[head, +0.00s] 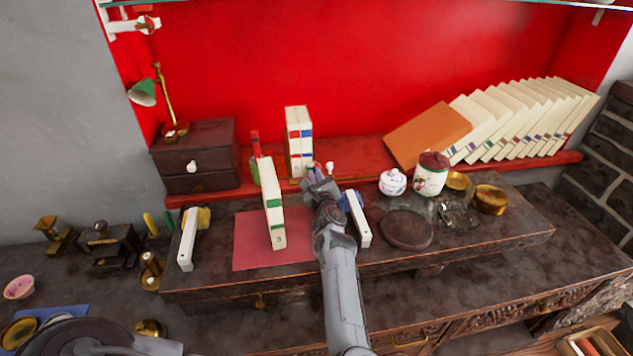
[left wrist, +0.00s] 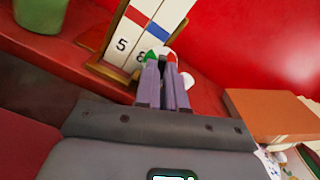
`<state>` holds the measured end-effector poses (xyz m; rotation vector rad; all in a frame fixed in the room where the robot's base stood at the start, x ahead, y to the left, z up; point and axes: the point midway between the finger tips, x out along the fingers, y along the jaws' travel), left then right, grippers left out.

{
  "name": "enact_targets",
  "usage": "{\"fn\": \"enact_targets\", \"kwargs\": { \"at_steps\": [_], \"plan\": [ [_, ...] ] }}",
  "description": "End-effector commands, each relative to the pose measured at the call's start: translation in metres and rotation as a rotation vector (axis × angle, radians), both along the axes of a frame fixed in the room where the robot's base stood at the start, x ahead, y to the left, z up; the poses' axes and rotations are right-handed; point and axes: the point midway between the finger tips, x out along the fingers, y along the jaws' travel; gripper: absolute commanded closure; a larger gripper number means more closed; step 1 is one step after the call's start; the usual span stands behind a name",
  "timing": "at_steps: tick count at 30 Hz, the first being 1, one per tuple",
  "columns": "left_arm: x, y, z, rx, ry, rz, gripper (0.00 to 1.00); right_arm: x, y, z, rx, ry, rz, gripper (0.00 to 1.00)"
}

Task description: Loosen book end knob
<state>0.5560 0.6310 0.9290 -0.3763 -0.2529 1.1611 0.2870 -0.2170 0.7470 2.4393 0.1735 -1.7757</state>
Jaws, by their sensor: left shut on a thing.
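Two cream books (head: 299,145) with red and blue bands stand upright on the red ledge in the head view. They also show in the left wrist view (left wrist: 135,35), marked 5 and 8, inside a brass book end (left wrist: 108,68). My left gripper (head: 317,178) reaches the front right corner of these books. In the left wrist view its fingers (left wrist: 161,64) are shut at the book end's right side, on what appears to be the knob; the fingertips hide most of it. A white rounded part (left wrist: 167,51) shows just behind the tips. My right gripper is not in view.
A tilted orange book (head: 428,133) leans by a row of books. A lidded jar (head: 431,175) stands right.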

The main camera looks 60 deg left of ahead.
Motion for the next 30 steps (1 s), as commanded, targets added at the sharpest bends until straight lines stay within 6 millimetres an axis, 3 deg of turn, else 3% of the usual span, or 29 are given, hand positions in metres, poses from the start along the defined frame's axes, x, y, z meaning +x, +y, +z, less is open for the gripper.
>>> {"fn": "enact_targets", "kwargs": {
  "at_steps": [12, 30],
  "plan": [
    [-0.0004, 0.0, -0.0009, -0.089, -0.21, 0.001, 1.0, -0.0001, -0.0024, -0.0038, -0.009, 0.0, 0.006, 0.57],
    [-0.0002, 0.0, -0.0008, -0.106, -0.25, 0.001, 1.0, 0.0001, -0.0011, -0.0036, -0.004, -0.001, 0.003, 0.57]
  ]
}}
